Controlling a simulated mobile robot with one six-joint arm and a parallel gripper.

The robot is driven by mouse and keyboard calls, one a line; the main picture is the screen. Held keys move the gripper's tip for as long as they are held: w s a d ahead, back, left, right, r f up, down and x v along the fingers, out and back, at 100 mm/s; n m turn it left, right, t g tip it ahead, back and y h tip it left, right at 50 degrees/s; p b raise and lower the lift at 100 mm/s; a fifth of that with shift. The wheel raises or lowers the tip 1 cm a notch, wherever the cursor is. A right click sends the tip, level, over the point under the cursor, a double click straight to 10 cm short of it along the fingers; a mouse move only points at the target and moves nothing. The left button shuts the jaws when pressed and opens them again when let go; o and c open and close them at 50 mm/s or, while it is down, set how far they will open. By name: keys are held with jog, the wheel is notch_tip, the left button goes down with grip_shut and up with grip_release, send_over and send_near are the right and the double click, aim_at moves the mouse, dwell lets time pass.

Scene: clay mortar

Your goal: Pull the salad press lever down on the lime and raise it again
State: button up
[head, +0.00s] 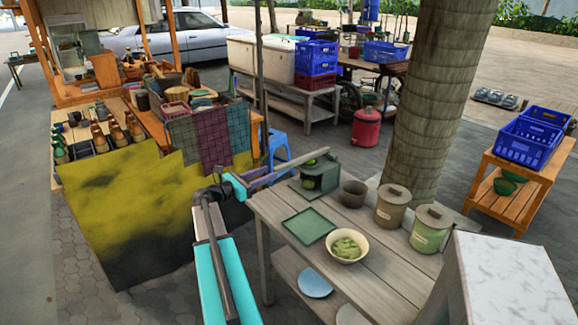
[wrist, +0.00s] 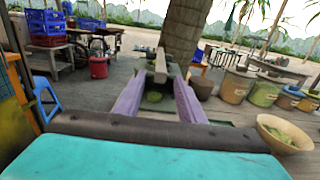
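The green salad press (head: 320,178) stands at the back left of the grey wooden table. Its lever (head: 300,159) sticks out to the left, raised above the press body. In the wrist view the lever (wrist: 160,66) points toward me, between and beyond the finger ends. A small green round thing, perhaps the lime (wrist: 153,97), shows low between the fingers. My gripper (head: 262,179) is left of the press, near the lever's outer end. Its purple fingers (wrist: 160,84) are apart with nothing visibly held. Whether they touch the lever is unclear.
The table (head: 278,249) also holds a green tray (head: 308,226), a bowl of green pieces (head: 345,247), a dark pot (head: 353,193) and two lidded jars (head: 393,205). A tree trunk (head: 430,110) rises behind. Hanging cloths (head: 215,137) and a blue stool (head: 276,145) are left of the press.

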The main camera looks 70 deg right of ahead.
aim_at(290, 162)
jog(key=p+x, duration=0.2)
jog(key=x, duration=0.9)
jog(key=shift+s+d, duration=0.15)
jog(key=shift+d, duration=0.2)
